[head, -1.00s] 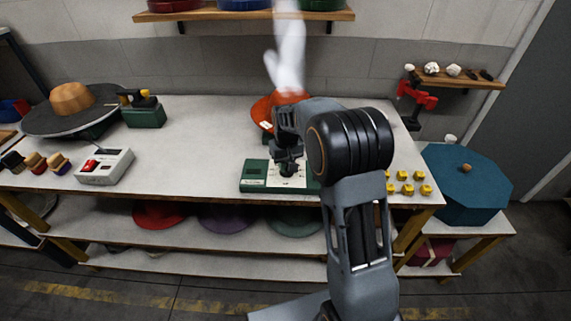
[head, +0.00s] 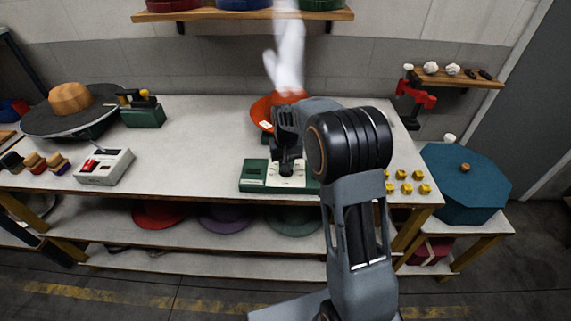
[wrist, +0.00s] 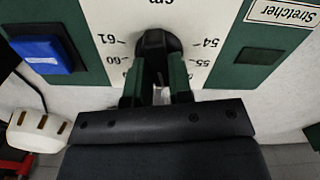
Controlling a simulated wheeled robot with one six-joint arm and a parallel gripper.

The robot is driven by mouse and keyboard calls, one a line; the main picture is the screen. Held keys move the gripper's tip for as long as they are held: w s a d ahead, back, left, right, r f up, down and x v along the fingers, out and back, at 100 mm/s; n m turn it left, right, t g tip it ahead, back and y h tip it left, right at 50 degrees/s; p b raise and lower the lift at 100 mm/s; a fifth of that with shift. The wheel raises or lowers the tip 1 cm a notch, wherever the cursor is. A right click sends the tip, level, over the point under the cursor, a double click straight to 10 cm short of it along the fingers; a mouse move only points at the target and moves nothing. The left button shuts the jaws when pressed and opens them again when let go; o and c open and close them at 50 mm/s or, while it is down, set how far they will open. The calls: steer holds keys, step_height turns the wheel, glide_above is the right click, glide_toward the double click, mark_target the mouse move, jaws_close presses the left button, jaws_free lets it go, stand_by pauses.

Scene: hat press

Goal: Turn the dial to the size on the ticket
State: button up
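The stretcher box (head: 252,176) is green with a white face and stands at the front of the bench. In the wrist view its white dial plate (wrist: 100,18) appears upside down, with 61 and 60 on the left and 54 and 55 on the right. The black dial (wrist: 154,42) is at the plate's middle; its pointer is hidden. My gripper (wrist: 158,75) reaches down over the dial, one finger on each side, and looks shut on it. It also shows in the head view (head: 287,165). A small white ticket (head: 266,125) is on the orange hat behind; its writing is too small to read.
A blue button block (wrist: 45,50) and a white device (wrist: 38,132) show in the wrist view. Several yellow blocks (head: 406,188) lie right of the box. A grey-white device with a red switch (head: 104,167) stands left. The bench between them is clear.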

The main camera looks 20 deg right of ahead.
steer(key=o, duration=0.4)
step_height(320, 180, up, 14)
steer(key=shift+f, duration=0.1)
stand_by(0.6)
steer(key=s+f+t, duration=0.1)
steer(key=s, duration=0.7)
steer(key=s+f+t, duration=0.1)
steer(key=s+f, duration=0.1)
steer(key=s, duration=0.5)
steer(key=s+f+n+t, duration=0.1)
steer(key=s, duration=0.7)
steer(key=shift+s+a+f+t, duration=0.15)
steer(key=shift+s+a+t, duration=0.15)
steer(key=shift+s+a, duration=0.05)
